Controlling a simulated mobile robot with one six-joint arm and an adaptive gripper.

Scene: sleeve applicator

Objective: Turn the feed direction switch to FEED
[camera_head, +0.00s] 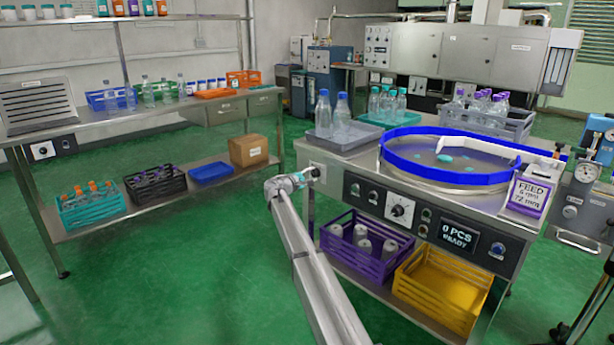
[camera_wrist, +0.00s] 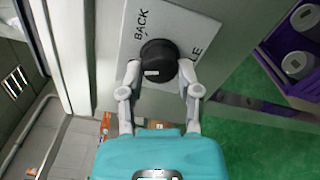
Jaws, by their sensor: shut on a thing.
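The feed direction switch is a round black knob (camera_wrist: 158,58) on a white plate (camera_wrist: 190,27) in the wrist view. The plate carries the word BACK above the knob and a partly hidden word ending in E at the lower right. A small white mark shows on the knob's near side. My gripper (camera_wrist: 159,70) has one finger on each side of the knob and is shut on it. In the head view, my gripper (camera_head: 304,178) is at the left end of the feeder bench (camera_head: 345,152), where it largely hides the knob.
A front panel with a white-plated dial (camera_head: 400,209) and a display reading 0 PCS READY (camera_head: 459,237) faces right of my arm. A purple crate (camera_head: 365,262) and a yellow crate (camera_head: 440,288) sit on the shelf below. Green floor (camera_head: 190,265) is clear on the left.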

